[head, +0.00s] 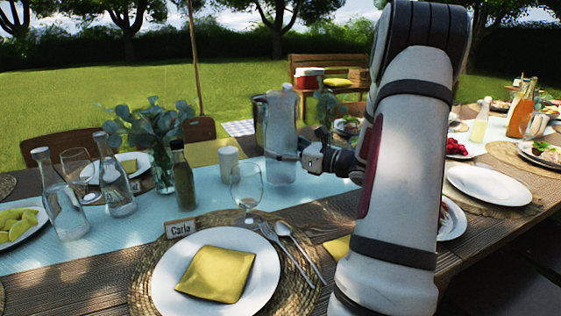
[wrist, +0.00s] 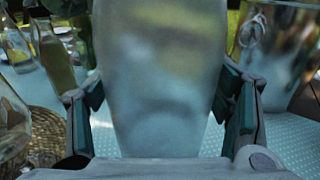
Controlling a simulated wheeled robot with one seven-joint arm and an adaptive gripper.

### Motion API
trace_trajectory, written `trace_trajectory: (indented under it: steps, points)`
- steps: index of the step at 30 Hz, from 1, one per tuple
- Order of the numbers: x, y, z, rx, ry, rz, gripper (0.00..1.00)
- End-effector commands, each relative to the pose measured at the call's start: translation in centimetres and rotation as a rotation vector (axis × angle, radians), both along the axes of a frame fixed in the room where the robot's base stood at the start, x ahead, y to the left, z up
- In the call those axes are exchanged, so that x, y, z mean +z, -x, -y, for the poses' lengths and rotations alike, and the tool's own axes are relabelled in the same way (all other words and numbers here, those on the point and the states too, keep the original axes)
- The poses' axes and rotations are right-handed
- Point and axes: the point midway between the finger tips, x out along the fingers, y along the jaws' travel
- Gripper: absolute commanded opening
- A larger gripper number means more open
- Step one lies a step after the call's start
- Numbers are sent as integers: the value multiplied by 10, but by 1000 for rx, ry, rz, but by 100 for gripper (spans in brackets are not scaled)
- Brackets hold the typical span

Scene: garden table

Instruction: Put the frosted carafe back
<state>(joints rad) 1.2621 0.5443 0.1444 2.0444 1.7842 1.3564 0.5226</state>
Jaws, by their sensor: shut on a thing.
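The frosted carafe (head: 281,139) stands upright in the head view, over the pale blue runner beyond the wine glass. My gripper (head: 303,156) reaches it from the right and is shut on its body. In the wrist view the carafe (wrist: 165,75) fills the middle, with a finger of my gripper (wrist: 165,110) on each side of it. I cannot tell whether its base touches the runner. The underside and the far side of the carafe are hidden.
A metal bucket (head: 260,122) stands close behind the carafe, also in the wrist view (wrist: 278,50). A wine glass (head: 246,187) is in front, a white candle (head: 228,160) and dark bottle (head: 182,178) to the left. The runner (head: 310,187) has some bare room right of the glass.

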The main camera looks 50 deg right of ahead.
Motion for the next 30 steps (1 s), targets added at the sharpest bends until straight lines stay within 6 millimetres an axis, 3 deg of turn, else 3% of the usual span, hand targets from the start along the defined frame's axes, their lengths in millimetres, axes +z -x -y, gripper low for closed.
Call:
trace_trajectory:
  steps: [4, 12, 24, 25, 27, 30]
  points:
    - [0, -8, 5, 1, 1, 4, 12]
    - [-35, -8, 5, 0, 0, 3, 12]
    - [-37, -8, 5, 0, 1, 3, 12]
    - [-39, -7, 5, 0, -1, 0, 77]
    - [-38, -7, 5, 0, -1, 0, 93]
    - [-38, -7, 5, 0, -1, 0, 93]
